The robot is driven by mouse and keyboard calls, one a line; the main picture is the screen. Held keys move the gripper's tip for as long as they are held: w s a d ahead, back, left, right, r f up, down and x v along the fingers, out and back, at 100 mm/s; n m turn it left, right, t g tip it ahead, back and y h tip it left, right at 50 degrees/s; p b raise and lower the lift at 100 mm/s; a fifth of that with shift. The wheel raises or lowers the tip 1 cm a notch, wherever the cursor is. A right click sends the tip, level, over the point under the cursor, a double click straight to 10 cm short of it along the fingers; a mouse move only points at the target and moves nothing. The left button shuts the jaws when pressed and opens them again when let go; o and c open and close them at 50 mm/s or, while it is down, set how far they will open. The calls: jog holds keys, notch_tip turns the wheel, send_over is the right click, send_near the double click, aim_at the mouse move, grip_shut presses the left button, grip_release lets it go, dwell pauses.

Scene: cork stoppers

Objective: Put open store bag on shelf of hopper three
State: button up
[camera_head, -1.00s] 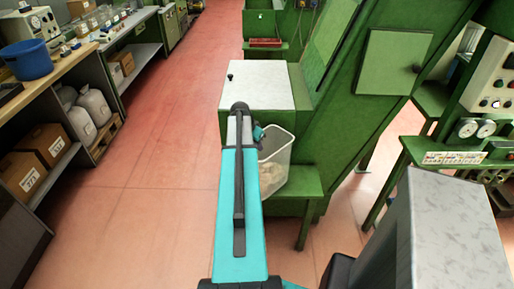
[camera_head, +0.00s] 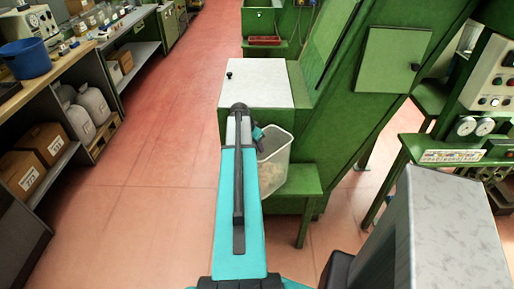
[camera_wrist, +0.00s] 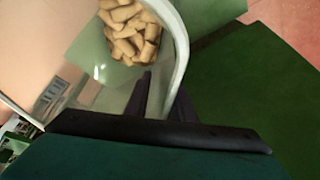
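The open store bag (camera_head: 276,158) is a translucent whitish bag with an open top and tan corks in its bottom. My gripper (camera_head: 259,134) is at its upper left rim, partly hidden by my arm. In the wrist view, my gripper (camera_wrist: 163,98) has a dark finger on each side of the bag's pale rim (camera_wrist: 181,55) and looks shut on it. Corks (camera_wrist: 130,32) show inside. The bag hangs slightly tilted at the left part of the green shelf (camera_head: 302,180) on the hopper (camera_head: 345,125). I cannot tell whether its bottom touches the shelf.
A green cabinet with a white top (camera_head: 256,83) stands just behind the bag. A control panel (camera_head: 490,85) with gauges is at the right. A workbench (camera_head: 75,62) with a blue bucket (camera_head: 25,58) runs along the left. The reddish floor (camera_head: 150,150) between is clear.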

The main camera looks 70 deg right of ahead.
jog(key=shift+r, duration=0.2)
jog(key=shift+b+v, duration=1.05)
jog(key=shift+v, duration=4.9)
jog(key=shift+w, duration=0.1)
